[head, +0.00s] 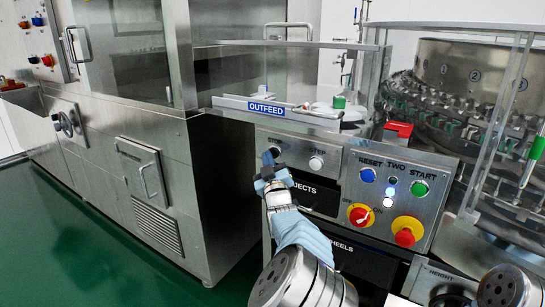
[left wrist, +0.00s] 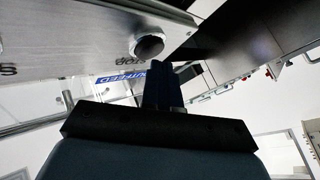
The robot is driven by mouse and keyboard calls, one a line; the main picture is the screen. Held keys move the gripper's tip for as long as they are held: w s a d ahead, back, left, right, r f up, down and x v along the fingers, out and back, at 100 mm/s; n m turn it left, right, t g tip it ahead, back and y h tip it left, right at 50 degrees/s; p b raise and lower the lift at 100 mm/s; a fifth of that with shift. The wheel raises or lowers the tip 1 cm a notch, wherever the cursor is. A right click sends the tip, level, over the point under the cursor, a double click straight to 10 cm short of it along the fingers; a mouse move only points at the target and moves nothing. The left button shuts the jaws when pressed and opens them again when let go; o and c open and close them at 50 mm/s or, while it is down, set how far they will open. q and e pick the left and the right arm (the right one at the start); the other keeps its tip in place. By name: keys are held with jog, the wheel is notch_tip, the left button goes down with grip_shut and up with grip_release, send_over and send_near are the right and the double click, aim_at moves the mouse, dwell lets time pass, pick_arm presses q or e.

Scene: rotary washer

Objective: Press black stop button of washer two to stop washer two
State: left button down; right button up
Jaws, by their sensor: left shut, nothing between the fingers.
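The steel front of the washer carries a small panel (head: 300,148) under the blue OUTFEED sign. At its left is a round dark button (head: 275,151), with a small label above it too faint to read surely. In the left wrist view a dark round button with a metal rim (left wrist: 148,46) sits on the steel plate, beside an upside-down label that looks like STOP. My left gripper (head: 267,160) is shut and empty, its fingertips close to this button. I cannot tell whether they touch it. The fingertips (left wrist: 164,72) also show in the left wrist view. My right gripper is not in view.
A light button (head: 317,162) sits to the right on the same panel. Further right is the RESET TWO START panel (head: 388,200) with blue and green buttons and red-yellow knobs. A steel cabinet (head: 150,150) stands left. The green floor (head: 80,240) is clear.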

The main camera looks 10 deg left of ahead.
pick_arm(q)
jog(key=shift+s+a, duration=0.15)
jog(key=shift+s, duration=0.2)
jog(key=shift+s+a+b, duration=0.3)
jog(key=shift+s+b, duration=0.15)
jog(key=shift+s, duration=0.35)
jog(key=shift+s+a+b, duration=0.25)
jog(key=shift+s+b, duration=0.25)
jog(key=shift+s, duration=0.3)
jog(key=shift+s+a+b, duration=0.3)
jog(key=shift+s+b, duration=0.15)
jog(key=shift+s, duration=0.35)
